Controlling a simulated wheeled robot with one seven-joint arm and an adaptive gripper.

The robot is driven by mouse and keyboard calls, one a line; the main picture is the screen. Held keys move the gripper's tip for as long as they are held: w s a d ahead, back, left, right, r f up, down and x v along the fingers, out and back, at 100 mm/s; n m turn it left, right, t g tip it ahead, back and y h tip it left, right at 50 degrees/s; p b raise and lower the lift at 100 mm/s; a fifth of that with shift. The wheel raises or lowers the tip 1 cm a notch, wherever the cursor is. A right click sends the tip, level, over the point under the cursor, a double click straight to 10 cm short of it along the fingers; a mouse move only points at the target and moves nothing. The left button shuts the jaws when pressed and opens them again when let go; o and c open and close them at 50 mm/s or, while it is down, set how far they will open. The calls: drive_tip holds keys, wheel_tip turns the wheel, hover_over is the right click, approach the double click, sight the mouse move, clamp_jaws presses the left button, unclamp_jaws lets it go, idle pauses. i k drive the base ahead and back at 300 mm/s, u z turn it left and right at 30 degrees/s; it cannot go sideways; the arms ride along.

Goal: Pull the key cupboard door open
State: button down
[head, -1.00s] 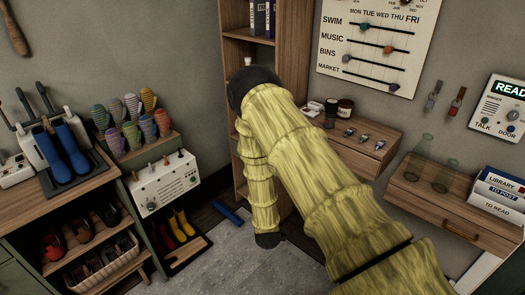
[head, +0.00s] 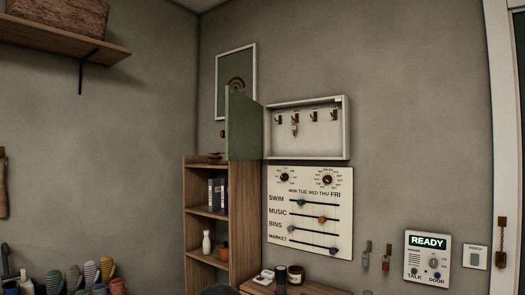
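The key cupboard (head: 308,150) is a shallow white box on the wall, above the weekly slider board. Its green door (head: 244,128) stands swung out to the left, wide open, with a small brown knob (head: 222,134) at its free edge. Inside, several brown hooks hang in a row, and a key (head: 295,128) seems to hang on one of them. My gripper is not in view. Only a dark rounded bit of my arm shows at the bottom edge, well below the cupboard and apart from the door.
A wooden shelf unit (head: 207,222) with binders and a vase stands below the door. The slider board (head: 310,212) hangs under the cupboard. A framed picture (head: 236,80) is behind the door. Jars (head: 295,274) stand on a low shelf. An intercom (head: 427,261) reads READY.

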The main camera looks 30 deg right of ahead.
sight(243, 133)
drive_tip(key=z, duration=0.6)
drive_tip(key=i, duration=0.95)
drive_tip(key=u, duration=0.05)
